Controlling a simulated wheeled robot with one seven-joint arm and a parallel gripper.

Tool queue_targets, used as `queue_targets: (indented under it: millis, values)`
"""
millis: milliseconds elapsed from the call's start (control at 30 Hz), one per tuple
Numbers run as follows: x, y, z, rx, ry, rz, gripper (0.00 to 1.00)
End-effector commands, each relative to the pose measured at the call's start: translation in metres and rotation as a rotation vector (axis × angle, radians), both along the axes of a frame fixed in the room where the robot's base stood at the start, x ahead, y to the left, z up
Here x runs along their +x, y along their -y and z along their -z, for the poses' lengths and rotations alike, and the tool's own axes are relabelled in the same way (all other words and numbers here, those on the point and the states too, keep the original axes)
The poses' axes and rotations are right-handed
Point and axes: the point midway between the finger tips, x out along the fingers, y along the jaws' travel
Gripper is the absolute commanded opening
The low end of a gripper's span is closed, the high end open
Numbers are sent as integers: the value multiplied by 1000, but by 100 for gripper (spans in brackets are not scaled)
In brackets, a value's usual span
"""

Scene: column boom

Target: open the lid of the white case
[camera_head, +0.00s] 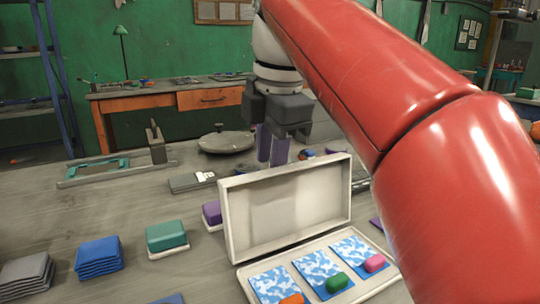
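The white case (232,212) stands on the grey table, right of centre. Its lid (290,205) is raised, standing nearly upright with a slight lean back, its inner face towards me. The open base holds blue-and-white patterned cards (312,272), with an orange block (291,299), a green block (337,282) and a pink block (375,263) on them. My gripper (273,160) points down behind the lid's top edge with its purple fingers. I see nothing held, but cannot tell how far apart the fingers are or whether they touch the lid.
Left of the case are a purple block (212,214), a teal block (166,235), a blue stack (98,257) and a grey stack (25,277). Behind lie a round grey disc (227,142) and a teal frame (97,170). My red arm hides the right side.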

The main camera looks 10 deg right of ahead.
Motion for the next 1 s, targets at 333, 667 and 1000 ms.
queue_targets:
  millis: [333,667,1000]
  values:
    - [-9,2,-54,2,7,-3,32]
    - [-12,3,-65,2,9,0,32]
    - [-13,5,-61,9,11,39,32]
